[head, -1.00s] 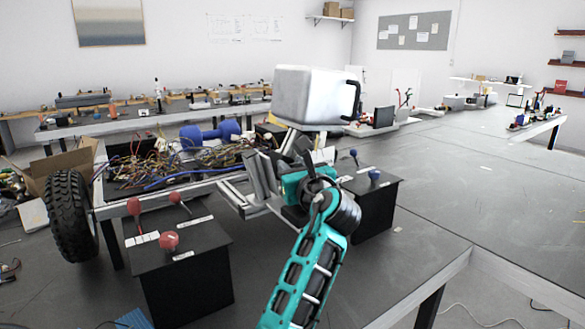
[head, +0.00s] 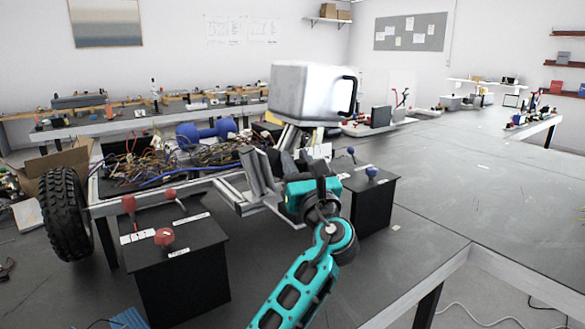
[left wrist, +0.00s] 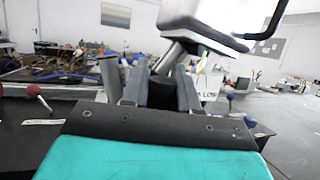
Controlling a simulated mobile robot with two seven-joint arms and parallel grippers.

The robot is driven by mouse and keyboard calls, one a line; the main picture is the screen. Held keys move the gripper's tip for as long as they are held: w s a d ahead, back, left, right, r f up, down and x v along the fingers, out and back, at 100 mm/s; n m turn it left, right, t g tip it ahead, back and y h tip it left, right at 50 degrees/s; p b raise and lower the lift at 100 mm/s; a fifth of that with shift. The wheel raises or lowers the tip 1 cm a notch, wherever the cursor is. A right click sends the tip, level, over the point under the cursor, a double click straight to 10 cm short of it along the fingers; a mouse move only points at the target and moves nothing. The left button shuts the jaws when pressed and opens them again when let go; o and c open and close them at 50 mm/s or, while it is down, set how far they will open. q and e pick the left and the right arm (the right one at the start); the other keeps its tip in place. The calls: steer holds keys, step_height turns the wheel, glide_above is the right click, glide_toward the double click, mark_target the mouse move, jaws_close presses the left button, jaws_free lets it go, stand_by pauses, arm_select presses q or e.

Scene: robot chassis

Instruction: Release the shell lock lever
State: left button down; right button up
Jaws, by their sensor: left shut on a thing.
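My left gripper (head: 296,160) is at the front of the chassis, below the white shell box (head: 306,92) with its black handle. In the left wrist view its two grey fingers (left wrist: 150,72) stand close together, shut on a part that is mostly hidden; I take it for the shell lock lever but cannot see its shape. Blue-knobbed levers (head: 371,173) stand on the right black box (head: 374,205), just right of the gripper. Red-knobbed levers (head: 164,237) stand on the left black box (head: 180,275). My right gripper is out of view.
The chassis carries tangled wires (head: 135,170) and a blue dumbbell-shaped part (head: 205,133). A black tyre (head: 65,213) is at the left. The grey table (head: 450,175) is mostly bare at the right. A metal post (left wrist: 168,58) under the shell box is close to the fingers.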

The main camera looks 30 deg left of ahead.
arm_select(q)
steer(key=shift+s+d+f+m+t+y+b, duration=0.15)
steer(key=shift+d+m+t+y+b, duration=0.3)
steer(key=shift+t+b, duration=0.2)
steer(key=shift+s+d+m+t+y+b, duration=0.25)
steer(key=shift+d+t+y+b, duration=0.25)
steer(key=shift+b, duration=0.4)
steer(key=shift+d+t+b, duration=0.15)
steer(key=shift+t+b, duration=0.15)
steer(key=shift+t, duration=0.05)
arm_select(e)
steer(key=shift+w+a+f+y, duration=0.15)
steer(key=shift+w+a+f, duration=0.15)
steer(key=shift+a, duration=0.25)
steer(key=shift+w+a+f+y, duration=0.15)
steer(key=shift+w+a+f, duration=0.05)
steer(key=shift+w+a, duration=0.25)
arm_select(q)
steer(key=shift+r, duration=0.2)
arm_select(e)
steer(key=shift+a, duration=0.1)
arm_select(q)
steer(key=c, duration=0.9)
jaws_free()
steer(key=shift+c, duration=0.2)
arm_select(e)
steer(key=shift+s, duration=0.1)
